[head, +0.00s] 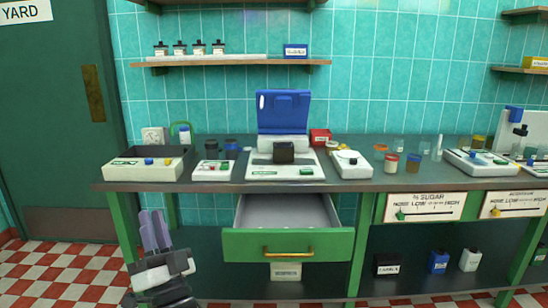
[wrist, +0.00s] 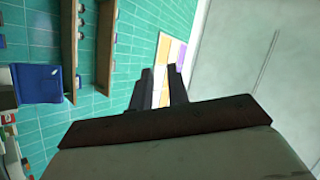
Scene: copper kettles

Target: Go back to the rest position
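My gripper (head: 156,222) is at the lower left in the head view, pointing up, in front of the bench's left end and left of the drawer. In the wrist view my gripper (wrist: 160,72) shows two dark fingers with a gap between them. Background shows through the gap and nothing is seen held. The green-fronted drawer (head: 288,244) under the bench is pulled out, and the part of its inside that shows looks empty.
The open drawer juts out from the bench. Checkered floor (head: 60,262) lies clear at left, by the green door (head: 45,120).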

